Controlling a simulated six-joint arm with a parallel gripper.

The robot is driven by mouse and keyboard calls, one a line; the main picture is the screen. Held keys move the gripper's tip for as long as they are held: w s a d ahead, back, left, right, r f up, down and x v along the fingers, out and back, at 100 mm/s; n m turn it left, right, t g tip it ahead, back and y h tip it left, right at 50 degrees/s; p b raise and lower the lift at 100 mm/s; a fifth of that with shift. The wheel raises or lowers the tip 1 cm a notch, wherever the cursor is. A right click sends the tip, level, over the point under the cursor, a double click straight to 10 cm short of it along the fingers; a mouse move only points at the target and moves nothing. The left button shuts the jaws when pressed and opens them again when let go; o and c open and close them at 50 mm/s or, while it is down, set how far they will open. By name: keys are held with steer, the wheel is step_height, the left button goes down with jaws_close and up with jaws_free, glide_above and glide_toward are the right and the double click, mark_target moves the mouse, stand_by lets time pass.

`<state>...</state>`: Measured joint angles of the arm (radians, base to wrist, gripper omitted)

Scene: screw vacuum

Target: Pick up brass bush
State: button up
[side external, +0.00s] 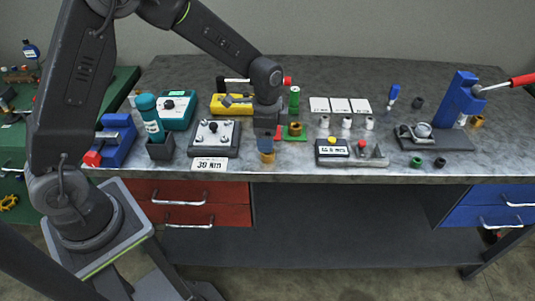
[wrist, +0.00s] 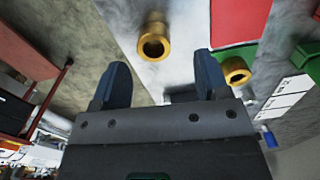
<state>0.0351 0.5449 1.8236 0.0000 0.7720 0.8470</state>
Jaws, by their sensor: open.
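A brass bush (side external: 267,157) stands near the front edge of the bench, directly below my gripper (side external: 266,144) in the side external view. The bush shows as a gold ring with a dark hole (wrist: 154,42) in the wrist view. There my gripper (wrist: 160,70) is open, with its two dark blue fingers apart and nothing between them. The bush appears beyond the fingertips, roughly centred between them. A second brass bush (side external: 295,128) is by the green mat, also seen in the wrist view (wrist: 237,70). A similar brass piece (side external: 478,121) is at the far right.
A plate labelled 30 (side external: 208,164) and a metal plate fixture (side external: 214,138) lie just left of the gripper. A grey block with a yellow knob (side external: 336,150) is to the right. The bench's front edge is close. White cylinders (side external: 347,123) stand behind right.

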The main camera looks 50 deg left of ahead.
steer(key=f, duration=0.5)
steer(key=shift+s+d+f, duration=0.1)
steer(key=shift+s+d, duration=0.15)
steer(key=shift+d, duration=0.05)
steer(key=c, duration=1.1)
steer(key=shift+c, duration=0.2)
